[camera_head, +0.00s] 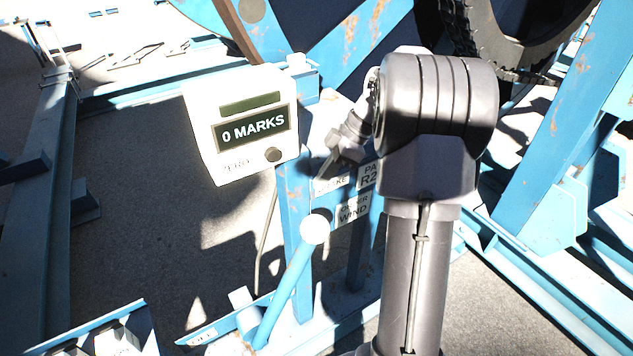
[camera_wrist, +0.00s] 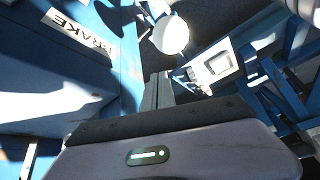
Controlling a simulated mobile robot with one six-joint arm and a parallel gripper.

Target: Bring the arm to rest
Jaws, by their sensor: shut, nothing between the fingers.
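My arm (camera_head: 408,250) rises through the middle of the head view and bends over at a thick grey joint near the top. My gripper (camera_head: 326,168) is small and partly hidden there, in front of the blue post with labels. In the wrist view my gripper (camera_wrist: 157,78) shows its fingers together, with nothing between them. The white ball knob (camera_head: 315,229) of a blue lever is below my gripper in the head view. The knob also shows just beyond the fingertips in the wrist view (camera_wrist: 171,34); I cannot tell the exact gap.
A white counter box (camera_head: 241,170) reading "0 MARKS" stands left of my arm. A "BRAKE" label (camera_wrist: 72,35) is on the blue panel at left in the wrist view.

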